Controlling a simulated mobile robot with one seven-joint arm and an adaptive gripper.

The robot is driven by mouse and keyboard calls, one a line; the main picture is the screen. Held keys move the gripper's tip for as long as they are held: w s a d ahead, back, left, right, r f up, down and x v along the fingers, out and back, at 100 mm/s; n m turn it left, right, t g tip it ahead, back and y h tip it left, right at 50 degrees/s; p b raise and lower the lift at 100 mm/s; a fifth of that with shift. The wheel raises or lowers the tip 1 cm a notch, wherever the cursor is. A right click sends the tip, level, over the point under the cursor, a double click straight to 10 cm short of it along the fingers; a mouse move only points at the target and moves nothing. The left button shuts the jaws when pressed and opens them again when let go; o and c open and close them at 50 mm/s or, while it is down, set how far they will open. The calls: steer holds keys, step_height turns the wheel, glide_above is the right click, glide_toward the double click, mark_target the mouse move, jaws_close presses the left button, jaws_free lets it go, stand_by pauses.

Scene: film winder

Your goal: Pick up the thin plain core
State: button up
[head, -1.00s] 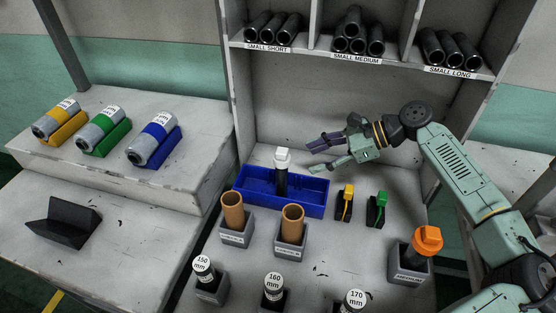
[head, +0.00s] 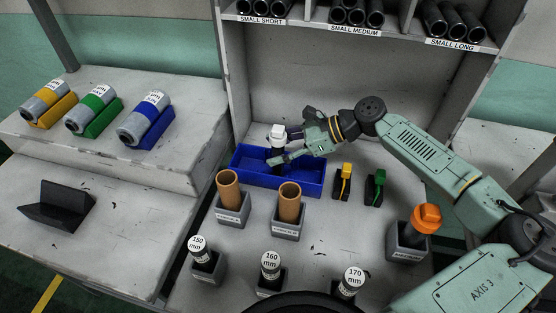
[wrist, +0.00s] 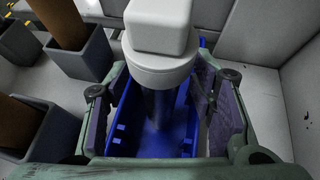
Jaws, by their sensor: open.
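A slim dark upright piece with a white cap (head: 278,132) stands in the blue tray (head: 308,189); in the wrist view its white top (wrist: 160,28) and dark shaft (wrist: 158,108) show. My gripper (head: 282,148) is open at the tray, with a finger on either side of the dark shaft and gaps visible in the wrist view (wrist: 160,105). Two plain brown cores, left (head: 228,188) and right (head: 290,202), stand upright in grey holders in front of the tray.
A yellow piece (head: 346,172) and a green piece (head: 380,178) sit right of the tray. An orange-topped piece (head: 427,218) stands in a holder at right. Labelled pieces, including the 160 mm one (head: 270,264), line the front. Shelves with black tubes (head: 437,18) rise behind.

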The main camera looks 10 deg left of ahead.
jaws_close()
stand_by(0.8)
